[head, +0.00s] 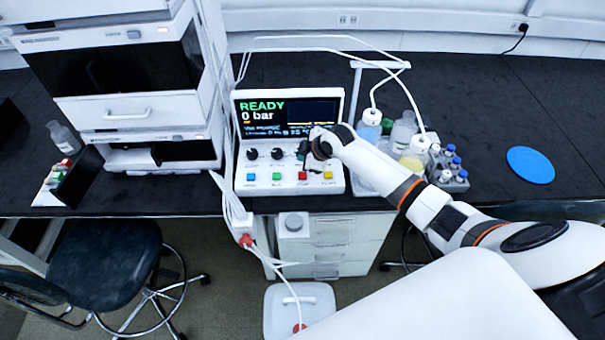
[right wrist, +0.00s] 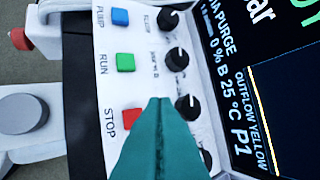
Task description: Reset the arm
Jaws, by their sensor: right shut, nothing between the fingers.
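My right arm (head: 437,208) reaches in from the right to the white control panel (head: 270,188). My right gripper (head: 306,158) is shut and empty in front of the panel's knobs and buttons. In the right wrist view, the teal fingers (right wrist: 160,102) are together. Their tips show beside the red STOP button (right wrist: 132,119) and below the black knobs' row; I cannot tell if they touch the panel. The green RUN button (right wrist: 125,62) and blue PUMP button (right wrist: 120,17) are uncovered. The screen (head: 288,116) reads READY, 0 bar. My left gripper is not in view.
A blue disc (head: 530,165) lies farther right on clear black bench. A tall instrument stack (head: 128,90) stands left. Tubing arches above the panel.

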